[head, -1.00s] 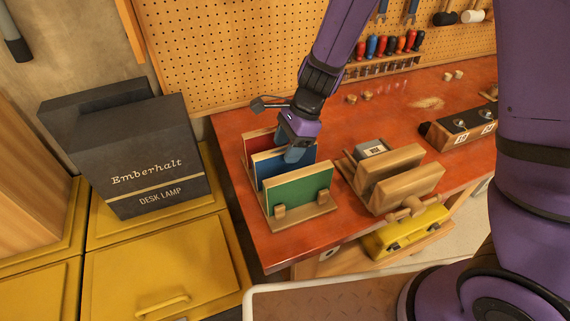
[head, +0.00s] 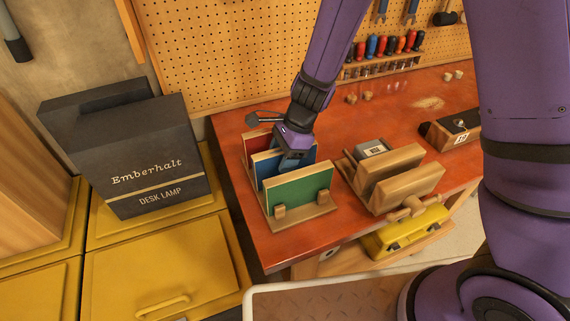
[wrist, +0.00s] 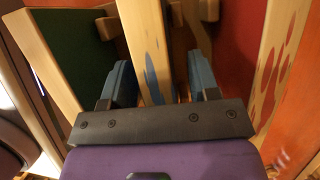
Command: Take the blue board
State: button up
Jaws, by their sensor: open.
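The blue board (head: 267,167) stands upright in the middle of a wooden rack, between a red board (head: 256,145) behind and a green board (head: 300,190) in front. My gripper (head: 291,162) is over the blue board's top edge at its right part and hides some of it. In the wrist view my open fingers (wrist: 161,72) stand on either side of the blue board (wrist: 146,45), with a visible gap on each side. There the green board (wrist: 52,60) is at left and the red board (wrist: 270,70) at right.
The rack stands on an orange-red workbench (head: 235,127). A dark desk lamp box (head: 150,165) stands left on yellow cabinets (head: 165,260). A pegboard (head: 225,50) rises behind.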

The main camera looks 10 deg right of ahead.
jog(key=shift+c, duration=0.2)
grip_shut()
